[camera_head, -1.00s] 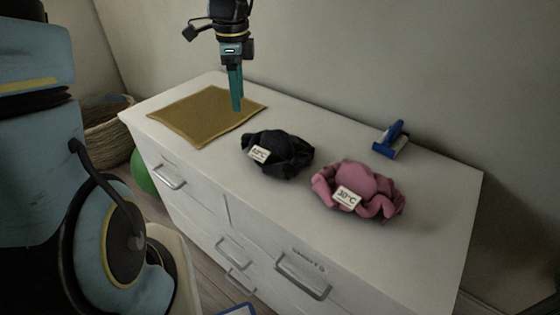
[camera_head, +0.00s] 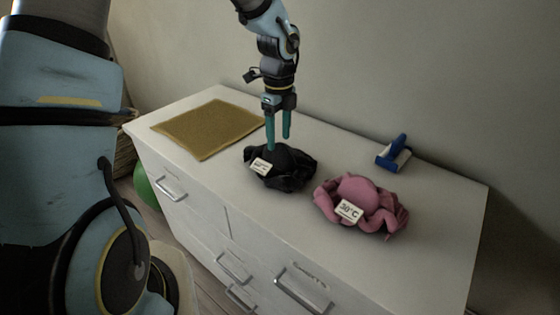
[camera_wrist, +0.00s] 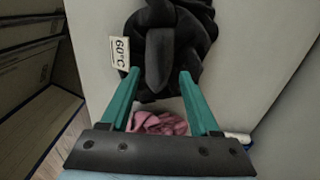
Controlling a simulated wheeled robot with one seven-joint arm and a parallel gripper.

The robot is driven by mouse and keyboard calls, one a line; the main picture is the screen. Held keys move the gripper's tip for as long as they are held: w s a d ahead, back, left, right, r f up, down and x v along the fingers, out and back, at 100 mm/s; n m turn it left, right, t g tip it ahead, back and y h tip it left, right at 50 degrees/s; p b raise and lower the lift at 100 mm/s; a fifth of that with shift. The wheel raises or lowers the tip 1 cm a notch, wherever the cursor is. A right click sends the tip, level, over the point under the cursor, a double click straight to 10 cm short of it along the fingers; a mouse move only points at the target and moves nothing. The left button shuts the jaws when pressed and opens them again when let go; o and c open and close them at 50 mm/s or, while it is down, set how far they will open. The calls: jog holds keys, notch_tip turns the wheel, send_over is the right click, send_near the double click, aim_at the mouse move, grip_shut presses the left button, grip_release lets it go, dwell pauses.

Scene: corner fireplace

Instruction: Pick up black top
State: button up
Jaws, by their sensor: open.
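The black top (camera_head: 290,170) lies crumpled on the white dresser top, with a white label on its front left side. In the wrist view the black top (camera_wrist: 170,45) lies beyond the fingertips, and its label reads 60°C. My gripper (camera_head: 279,143) is open and empty, pointing down at the back edge of the black top. In the wrist view the two teal fingers of my gripper (camera_wrist: 160,75) stand apart, with part of the cloth between and beyond their tips. I cannot tell whether the fingertips touch it.
A pink crumpled garment (camera_head: 358,203) with a 30°C label lies right of the black top. A blue-and-white object (camera_head: 394,153) stands at the back right. A yellow-brown mat (camera_head: 208,130) lies at the left. The dresser's front right top (camera_head: 430,235) is bare.

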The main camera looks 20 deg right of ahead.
aim_at(279, 144)
jog(key=shift+f, duration=1.5)
jog(key=shift+c, duration=0.3)
grip_shut()
